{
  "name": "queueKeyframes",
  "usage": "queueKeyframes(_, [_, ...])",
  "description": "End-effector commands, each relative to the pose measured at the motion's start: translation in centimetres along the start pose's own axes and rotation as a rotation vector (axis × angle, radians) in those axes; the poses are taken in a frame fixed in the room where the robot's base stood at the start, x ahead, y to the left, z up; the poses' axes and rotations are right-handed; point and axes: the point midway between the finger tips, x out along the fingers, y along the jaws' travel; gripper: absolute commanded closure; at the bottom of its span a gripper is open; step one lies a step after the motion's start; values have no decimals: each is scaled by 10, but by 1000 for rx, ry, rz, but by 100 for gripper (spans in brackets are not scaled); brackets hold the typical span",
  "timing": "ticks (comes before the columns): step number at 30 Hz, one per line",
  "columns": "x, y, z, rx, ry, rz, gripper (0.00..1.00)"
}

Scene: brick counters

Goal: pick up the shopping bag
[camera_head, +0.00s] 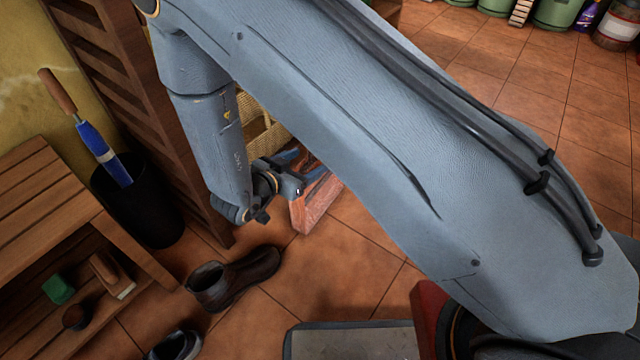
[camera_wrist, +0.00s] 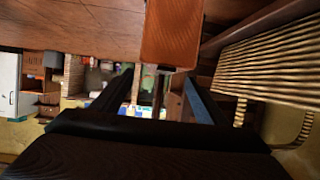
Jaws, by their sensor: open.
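A straw-coloured woven thing (camera_head: 258,128) stands on the floor behind my arm, partly hidden by it. It may be the shopping bag; I cannot tell for sure. In the wrist view a ribbed, straw-coloured woven side (camera_wrist: 265,65) shows at the right, with a curved loop (camera_wrist: 302,130) below it. My gripper (camera_head: 290,183) is low over the floor, just in front of the woven thing and beside a reddish-brown wooden piece (camera_head: 308,208). In the wrist view my gripper (camera_wrist: 155,100) has its fingers apart, with the woven side to their right, not between them.
A slatted wooden panel (camera_head: 125,90) stands left of my arm. A black bin (camera_head: 150,205) with a blue umbrella (camera_head: 98,145), a wooden bench (camera_head: 45,190) and brown shoes (camera_head: 245,278) are at the left. Green containers (camera_head: 558,14) stand far right. Tiled floor is open at the right.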

Motion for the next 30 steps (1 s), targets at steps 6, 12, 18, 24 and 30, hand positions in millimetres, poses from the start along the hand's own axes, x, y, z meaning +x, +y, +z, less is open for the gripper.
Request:
queueKeyframes(6, [20,-2,2,-1,0,-2,33])
queueKeyframes(12, [32,-1,4,0,-1,-1,33])
queueKeyframes(18, [55,0,6,1,-1,1,33])
queueKeyframes(24, [74,1,5,1,-2,2,33])
queueKeyframes(30, [74,0,4,0,-2,0,33])
